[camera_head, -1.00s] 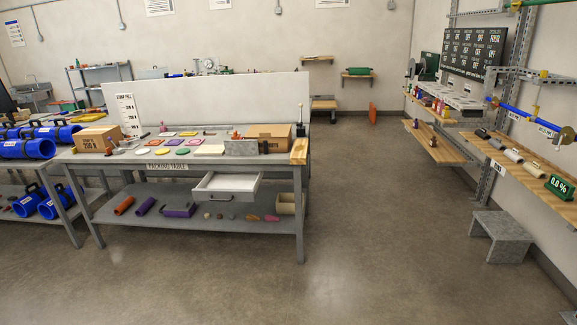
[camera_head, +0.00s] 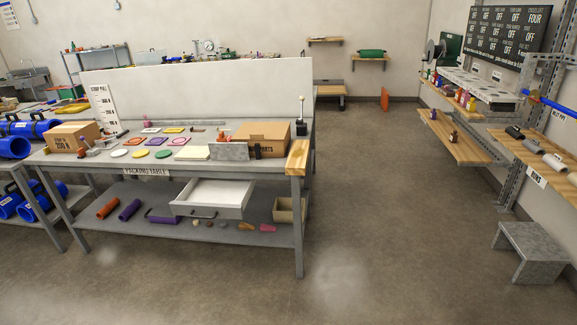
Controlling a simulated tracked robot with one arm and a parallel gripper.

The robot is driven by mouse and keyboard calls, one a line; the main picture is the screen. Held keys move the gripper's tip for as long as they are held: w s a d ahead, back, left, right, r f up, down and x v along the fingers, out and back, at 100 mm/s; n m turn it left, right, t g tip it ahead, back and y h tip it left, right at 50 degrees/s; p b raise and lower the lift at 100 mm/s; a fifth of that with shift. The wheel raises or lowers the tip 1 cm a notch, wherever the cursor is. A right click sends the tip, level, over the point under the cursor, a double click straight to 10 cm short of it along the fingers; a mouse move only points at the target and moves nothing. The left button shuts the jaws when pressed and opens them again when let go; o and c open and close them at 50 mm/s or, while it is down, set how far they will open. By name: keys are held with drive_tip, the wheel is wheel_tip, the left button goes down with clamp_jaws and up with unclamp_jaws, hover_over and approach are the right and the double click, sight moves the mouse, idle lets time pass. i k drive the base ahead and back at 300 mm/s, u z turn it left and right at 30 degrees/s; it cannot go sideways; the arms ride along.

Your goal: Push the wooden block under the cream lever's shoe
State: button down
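My gripper is not in view. I cannot make out a cream lever or its shoe in this view. A pale wooden piece (camera_head: 297,158) sits at the right front corner of the packing table (camera_head: 75,161); I cannot tell whether it is the wooden block or part of the table.
An open drawer (camera_head: 207,211) juts from the packing table. Cardboard boxes, one of them at right (camera_head: 262,137), stand on top. At right are a wooden shelf (camera_head: 457,141) and a grey step stool (camera_head: 530,250). The floor (camera_head: 400,220) between is clear.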

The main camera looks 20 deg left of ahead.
sight(297, 163)
drive_tip(key=z, duration=0.1)
drive_tip(key=i, duration=2.6)
drive_tip(key=u, duration=1.25)
drive_tip(key=i, duration=0.45)
drive_tip(key=z, duration=1.4)
